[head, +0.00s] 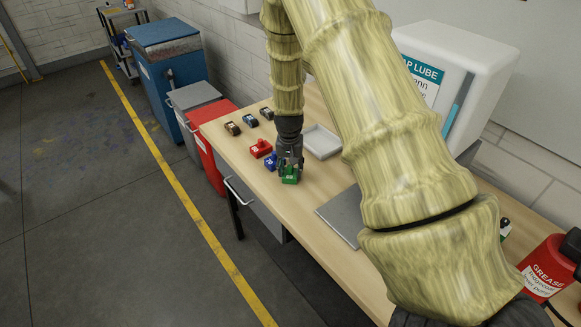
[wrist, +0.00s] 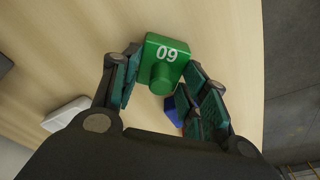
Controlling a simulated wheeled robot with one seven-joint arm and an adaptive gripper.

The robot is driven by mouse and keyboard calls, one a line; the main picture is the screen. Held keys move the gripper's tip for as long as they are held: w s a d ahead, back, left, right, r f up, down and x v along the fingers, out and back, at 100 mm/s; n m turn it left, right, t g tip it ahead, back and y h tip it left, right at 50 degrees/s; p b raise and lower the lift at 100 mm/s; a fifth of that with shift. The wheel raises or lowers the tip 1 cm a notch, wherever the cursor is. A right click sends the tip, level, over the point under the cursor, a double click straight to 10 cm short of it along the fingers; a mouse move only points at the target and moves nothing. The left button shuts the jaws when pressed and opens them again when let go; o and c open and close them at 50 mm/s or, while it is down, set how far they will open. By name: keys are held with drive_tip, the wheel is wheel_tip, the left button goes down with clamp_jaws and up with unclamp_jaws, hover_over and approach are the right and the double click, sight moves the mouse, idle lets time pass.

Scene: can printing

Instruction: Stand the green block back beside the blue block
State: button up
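The green block (head: 290,175), with a knob on top and a white number on its face, stands on the wooden bench. In the wrist view the green block (wrist: 166,50) is between the fingertips, with gaps beside its knob. My gripper (head: 289,165) points down over it, fingers spread; it also shows in the wrist view (wrist: 164,62). I see no finger clamped on the block. In the wrist view the blue block (wrist: 171,104) is mostly covered.
A red block (head: 261,149) stands beyond the blue one, with several small dark-topped pieces (head: 250,120) farther back. A pale tray (head: 321,141) lies right of my gripper, and a grey plate (head: 345,214) nearer. A red grease container (head: 545,268) is at front right. The bench's left edge is close.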

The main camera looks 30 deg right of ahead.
sight(289, 175)
drive_tip(key=o, duration=0.4)
drive_tip(key=shift+o, duration=0.2)
wheel_tip(289, 175, up, 12)
drive_tip(key=s+b, duration=0.1)
drive_tip(key=b, duration=0.2)
drive_tip(key=shift+a, duration=0.45)
